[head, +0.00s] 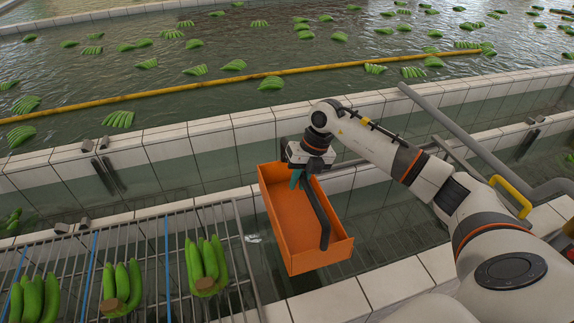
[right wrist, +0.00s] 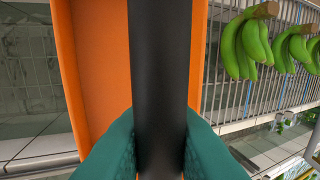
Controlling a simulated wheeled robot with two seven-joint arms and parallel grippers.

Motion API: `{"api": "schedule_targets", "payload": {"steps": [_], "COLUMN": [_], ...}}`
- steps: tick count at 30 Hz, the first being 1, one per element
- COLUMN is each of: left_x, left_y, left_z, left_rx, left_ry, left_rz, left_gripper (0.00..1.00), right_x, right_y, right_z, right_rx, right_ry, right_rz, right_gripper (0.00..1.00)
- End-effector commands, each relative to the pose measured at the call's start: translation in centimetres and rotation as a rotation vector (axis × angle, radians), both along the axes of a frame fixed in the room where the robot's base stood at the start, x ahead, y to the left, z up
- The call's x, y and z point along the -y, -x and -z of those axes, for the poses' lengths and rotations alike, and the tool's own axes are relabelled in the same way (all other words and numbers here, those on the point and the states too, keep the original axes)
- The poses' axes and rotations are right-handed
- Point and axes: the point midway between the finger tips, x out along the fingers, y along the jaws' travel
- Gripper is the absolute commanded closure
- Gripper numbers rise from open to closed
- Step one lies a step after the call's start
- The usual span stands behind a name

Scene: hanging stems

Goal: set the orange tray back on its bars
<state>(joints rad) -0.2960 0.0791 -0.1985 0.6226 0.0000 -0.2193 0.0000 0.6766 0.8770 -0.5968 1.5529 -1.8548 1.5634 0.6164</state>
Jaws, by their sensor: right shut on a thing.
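The orange tray (head: 281,217) is an open box with a dark handle (head: 318,212) along its middle. It is over the narrow water channel, just right of the barred rack (head: 150,262); I cannot tell whether it touches anything beneath. My right gripper (head: 298,179) is at the far part of the tray, its teal fingers shut on the handle. In the right wrist view the dark handle (right wrist: 160,70) runs up between both fingers (right wrist: 160,150), with the tray's orange wall (right wrist: 70,60) to the left. The tray looks empty. My left gripper is out of view.
Banana bunches (head: 203,265) stand on the rack left of the tray. White tiled walls (head: 215,137) edge the channel. A grey pipe (head: 470,150) and a yellow handle (head: 511,196) are at right. Beyond is a wide pool with floating bananas and a yellow boom (head: 190,88).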

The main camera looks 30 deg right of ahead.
Motion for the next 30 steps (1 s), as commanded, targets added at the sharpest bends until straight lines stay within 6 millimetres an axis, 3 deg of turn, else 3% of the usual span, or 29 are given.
{"api": "schedule_targets", "payload": {"steps": [3, 8, 30], "left_x": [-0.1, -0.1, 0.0], "left_y": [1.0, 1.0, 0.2], "left_z": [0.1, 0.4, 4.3], "left_rx": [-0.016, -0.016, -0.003], "left_ry": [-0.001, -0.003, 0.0], "left_rz": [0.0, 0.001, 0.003], "left_gripper": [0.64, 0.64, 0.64], "right_x": [0.0, 0.0, 0.0], "right_y": [0.0, 0.0, 0.0], "right_z": [0.1, 0.9, 7.6], "right_rx": [0.001, 0.0, 0.0], "right_ry": [-0.001, -0.002, -0.002], "right_rz": [0.0, 0.0, 0.0], "right_gripper": [1.0, 1.0, 1.0]}}
